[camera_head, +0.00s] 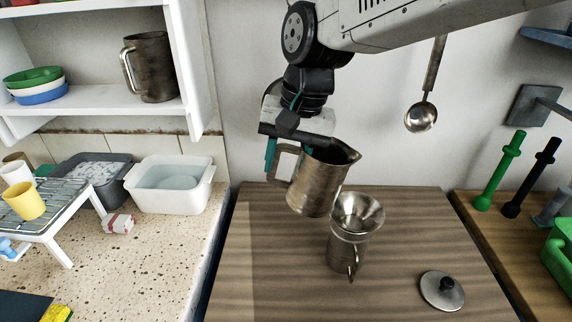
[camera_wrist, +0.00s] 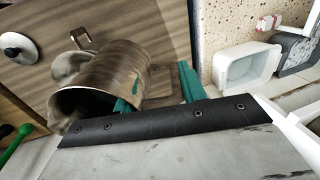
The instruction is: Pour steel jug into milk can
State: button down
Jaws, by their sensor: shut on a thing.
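The steel jug (camera_head: 318,182) hangs in the air above the wooden worktop, tilted slightly, its spout toward the right. My gripper (camera_head: 275,160) is shut on the jug's handle, at the jug's left side. The milk can (camera_head: 346,256) stands upright on the worktop below and to the right of the jug, with a flared, funnel-like top (camera_head: 358,214) and a side handle. The jug's contents do not show.
A round lid with a black knob (camera_head: 442,290) lies on the worktop (camera_head: 290,285) at right. A ladle (camera_head: 421,116) hangs on the wall. Green (camera_head: 498,170) and black (camera_head: 531,177) tools stand further right. A white basin (camera_head: 172,184) and a rack (camera_head: 62,205) are at left.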

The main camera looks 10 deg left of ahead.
jog(key=shift+r+y, duration=0.35)
jog(key=shift+y, duration=0.15)
jog(key=shift+r, duration=0.1)
jog(key=shift+s+d+r+y, duration=0.1)
jog(key=shift+d+r+y, duration=0.1)
jog(key=shift+r+y, duration=0.3)
jog(key=shift+d+r+y, duration=0.15)
jog(key=shift+y, duration=0.55)
jog(key=shift+d+r, duration=0.1)
jog(key=shift+d+r+y, duration=0.15)
jog(key=shift+d+y, duration=0.05)
jog(key=shift+y, duration=0.3)
dwell(0.8)
jog(key=shift+d+r+y, duration=0.15)
jog(key=shift+d+y, duration=0.15)
jog(key=shift+y, duration=0.3)
